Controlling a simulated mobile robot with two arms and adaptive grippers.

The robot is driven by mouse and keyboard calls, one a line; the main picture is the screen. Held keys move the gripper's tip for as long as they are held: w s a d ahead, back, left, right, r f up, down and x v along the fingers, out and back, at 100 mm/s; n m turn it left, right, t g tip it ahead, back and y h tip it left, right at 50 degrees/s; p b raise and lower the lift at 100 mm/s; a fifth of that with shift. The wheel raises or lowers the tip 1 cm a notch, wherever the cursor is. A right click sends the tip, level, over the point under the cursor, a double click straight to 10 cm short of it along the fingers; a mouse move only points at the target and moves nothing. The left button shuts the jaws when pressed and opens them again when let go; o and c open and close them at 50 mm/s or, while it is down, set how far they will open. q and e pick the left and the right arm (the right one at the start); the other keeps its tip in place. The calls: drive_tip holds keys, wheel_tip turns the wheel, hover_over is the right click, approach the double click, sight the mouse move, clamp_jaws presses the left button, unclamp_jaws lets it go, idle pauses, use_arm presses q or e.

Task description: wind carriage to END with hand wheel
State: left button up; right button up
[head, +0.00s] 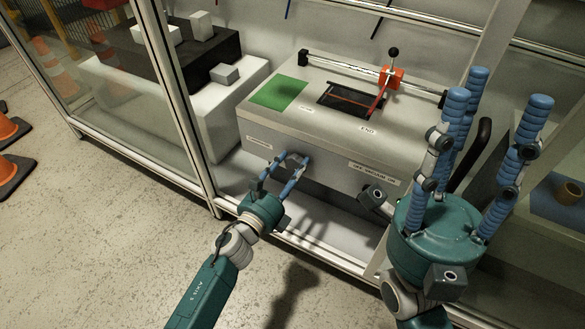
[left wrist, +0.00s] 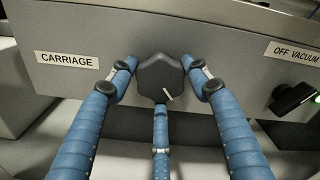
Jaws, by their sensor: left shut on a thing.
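The hand wheel is a dark many-sided knob (left wrist: 161,72) with a white mark at its lower right, beside the CARRIAGE label (left wrist: 67,60) on the front panel. My left gripper (head: 296,160) is shut on it, with blue fingers to its left, right and below in the left wrist view (left wrist: 160,84). In the head view the knob is hidden by the fingers. The red carriage (head: 391,77), with a black ball-topped lever, sits towards the right of the rail (head: 345,68). The END label (head: 367,129) is on the box top, in front of it. My right gripper (head: 497,92) is open and empty, fingers pointing up.
A green sheet (head: 278,92) lies left of a dark window (head: 340,98) in the box top. An OFF VACUUM label (left wrist: 293,54) and a black switch (left wrist: 294,98) are right of the knob. Cabinet frame posts (head: 176,85) stand at both sides.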

use_arm(q)
drive_tip(key=shift+w+a+r, duration=0.3)
drive_tip(key=shift+a+r, duration=0.05)
drive_tip(key=o, duration=1.2)
drive_tip(key=shift+c, duration=0.2)
drive_tip(key=shift+s+f, duration=0.1)
drive_tip(key=shift+d, duration=0.1)
drive_tip(key=shift+s+f, duration=0.1)
drive_tip(key=shift+s, duration=0.15)
drive_tip(key=v, duration=1.1)
drive_tip(key=shift+s+a, duration=0.2)
drive_tip(key=shift+s, duration=0.05)
drive_tip(key=shift+r, duration=0.25)
